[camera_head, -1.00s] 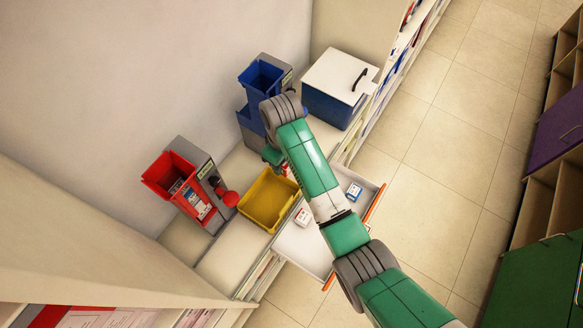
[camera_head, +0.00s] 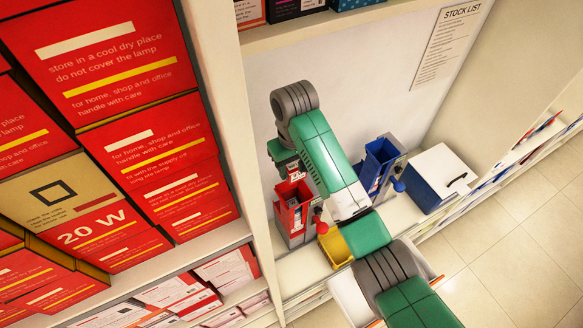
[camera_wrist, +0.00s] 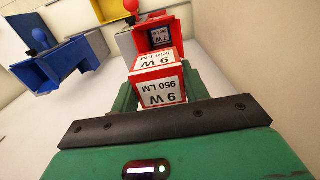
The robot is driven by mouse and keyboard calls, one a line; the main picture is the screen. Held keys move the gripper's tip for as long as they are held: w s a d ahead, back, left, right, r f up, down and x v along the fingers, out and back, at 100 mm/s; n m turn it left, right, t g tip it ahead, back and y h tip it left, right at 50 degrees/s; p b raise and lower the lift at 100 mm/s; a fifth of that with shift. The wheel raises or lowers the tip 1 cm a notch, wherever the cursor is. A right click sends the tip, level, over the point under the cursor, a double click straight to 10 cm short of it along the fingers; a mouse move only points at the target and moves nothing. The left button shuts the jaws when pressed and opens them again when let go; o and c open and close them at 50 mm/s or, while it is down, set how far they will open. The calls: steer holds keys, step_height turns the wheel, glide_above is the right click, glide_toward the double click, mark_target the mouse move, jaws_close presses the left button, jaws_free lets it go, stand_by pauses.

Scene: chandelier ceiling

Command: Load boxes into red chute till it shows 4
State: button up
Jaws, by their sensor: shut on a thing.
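My gripper (camera_wrist: 162,84) is shut on a small red-and-white box (camera_wrist: 160,92), which has "9 W 950 LM" on its labels. In the head view the held box (camera_head: 288,168) shows just above the red chute (camera_head: 293,208). In the wrist view the open mouth of the red chute (camera_wrist: 184,27) is directly beyond the held box. A red ball-topped lever (camera_head: 318,212) stands at the chute's right side. The chute's count cannot be read here.
A blue chute (camera_head: 378,165) with a blue ball lever stands to the right. A yellow bin (camera_head: 332,246) sits in front of the red chute. A blue box with a white lid (camera_head: 440,172) is further right. Shelves of red cartons (camera_head: 150,140) border the left.

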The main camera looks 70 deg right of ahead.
step_height(320, 180, down, 8)
steer(key=shift+r+b, duration=0.25)
steer(key=shift+b, duration=0.5)
steer(key=shift+f+b, duration=0.3)
steer(key=shift+f, duration=0.15)
steer(key=shift+f+b, duration=0.6)
steer(key=shift+f, duration=0.75)
steer(key=o, duration=0.9)
steer(key=shift+o, duration=0.8)
step_height(320, 180, up, 3)
steer(key=p, duration=0.3)
steer(key=shift+r, duration=2.55)
